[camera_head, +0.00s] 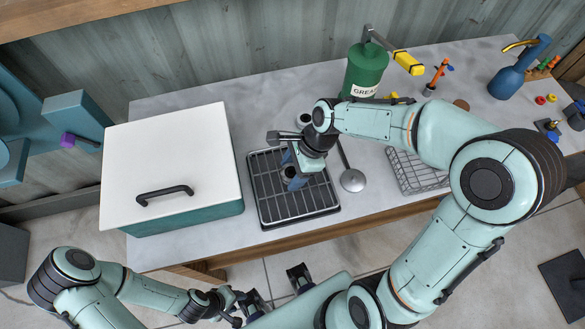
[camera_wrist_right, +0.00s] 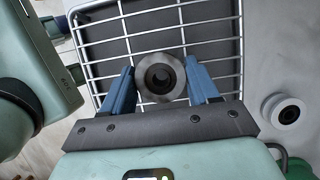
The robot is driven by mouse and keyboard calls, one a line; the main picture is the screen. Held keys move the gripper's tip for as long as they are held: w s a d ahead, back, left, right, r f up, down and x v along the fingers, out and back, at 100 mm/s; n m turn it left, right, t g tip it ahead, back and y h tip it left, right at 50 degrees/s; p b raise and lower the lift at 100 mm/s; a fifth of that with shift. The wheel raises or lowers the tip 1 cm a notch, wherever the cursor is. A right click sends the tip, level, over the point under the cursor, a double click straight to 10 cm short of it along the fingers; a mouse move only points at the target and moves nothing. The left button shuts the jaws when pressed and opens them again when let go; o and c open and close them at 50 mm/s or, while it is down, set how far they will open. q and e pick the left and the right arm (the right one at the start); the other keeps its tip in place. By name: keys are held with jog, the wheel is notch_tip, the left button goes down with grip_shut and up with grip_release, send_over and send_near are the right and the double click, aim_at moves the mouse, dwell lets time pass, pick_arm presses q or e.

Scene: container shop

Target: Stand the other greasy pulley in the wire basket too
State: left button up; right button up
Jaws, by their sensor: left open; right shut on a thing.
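The greasy pulley, a grey ring with a dark centre hole, shows in the wrist view (camera_wrist_right: 160,77) between the blue fingers of my right gripper (camera_wrist_right: 160,85). In the head view the right gripper (camera_head: 291,172) is over the black tray with a wire rack, shut on the pulley (camera_head: 288,173). Whether the pulley touches the rack is unclear. The wire basket (camera_head: 418,180) is at the right of the table, partly behind my right arm; I see no pulley in it. My left gripper (camera_head: 262,301) is open, low in front of the table.
A white round part (camera_head: 305,118) lies behind the rack tray (camera_head: 262,222); it also shows in the wrist view (camera_wrist_right: 287,112). A white-lidded box (camera_head: 175,150) stands left. A ladle (camera_head: 352,180), a green grease can (camera_head: 365,72) and a blue pump bottle (camera_head: 518,75) are on the table.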

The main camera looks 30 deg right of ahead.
jog(key=o, duration=1.1)
jog(key=shift+r, duration=0.1)
